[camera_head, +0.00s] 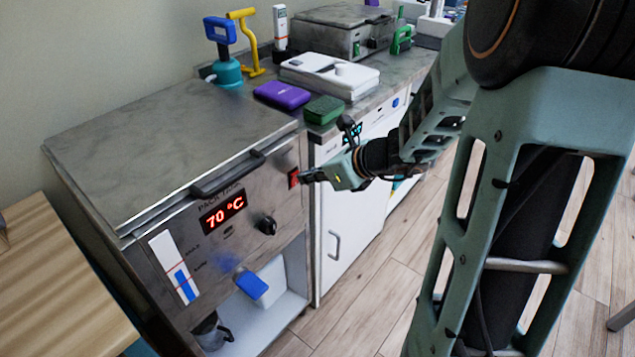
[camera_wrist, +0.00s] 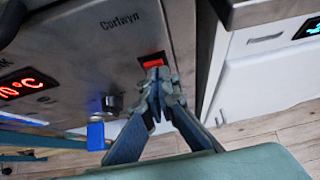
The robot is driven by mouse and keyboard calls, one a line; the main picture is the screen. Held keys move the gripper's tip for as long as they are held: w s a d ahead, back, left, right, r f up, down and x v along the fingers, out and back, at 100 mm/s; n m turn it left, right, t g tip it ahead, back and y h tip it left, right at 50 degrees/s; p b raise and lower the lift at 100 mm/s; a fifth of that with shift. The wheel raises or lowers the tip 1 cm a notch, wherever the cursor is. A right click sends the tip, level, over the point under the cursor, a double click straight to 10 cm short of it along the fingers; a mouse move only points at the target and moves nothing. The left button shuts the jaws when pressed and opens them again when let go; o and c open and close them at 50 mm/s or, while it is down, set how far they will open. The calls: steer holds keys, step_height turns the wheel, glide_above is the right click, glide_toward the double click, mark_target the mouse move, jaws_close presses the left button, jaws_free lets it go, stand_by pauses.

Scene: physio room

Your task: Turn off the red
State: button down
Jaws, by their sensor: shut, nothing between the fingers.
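A red rocker switch (camera_head: 293,178) sits on the right side of the steel heater's front panel and looks lit. It also shows in the wrist view (camera_wrist: 152,60), just beyond my fingertips. My gripper (camera_head: 307,176) is shut and empty, its tips at or very near the switch; I cannot tell whether they touch it. In the wrist view the gripper (camera_wrist: 158,78) covers the switch's lower edge. The steel heater (camera_head: 165,150) has a red display (camera_head: 223,211) reading 70 °C.
A black knob (camera_head: 266,225) and a black lid handle (camera_head: 227,174) stand out from the heater's front. A white cabinet (camera_head: 345,235) adjoins on the right. Its counter holds a purple box (camera_head: 282,95), a green block (camera_head: 324,110) and a white device (camera_head: 330,75). The floor in front is clear.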

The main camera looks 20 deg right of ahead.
stand_by(0.3)
steer(key=shift+w+a+r, duration=0.15)
steer(key=shift+w+a, duration=0.1)
steer(key=shift+w, duration=0.05)
steer(key=shift+r+p, duration=0.85)
steer(key=shift+p, duration=0.1)
steer(key=shift+d, duration=0.1)
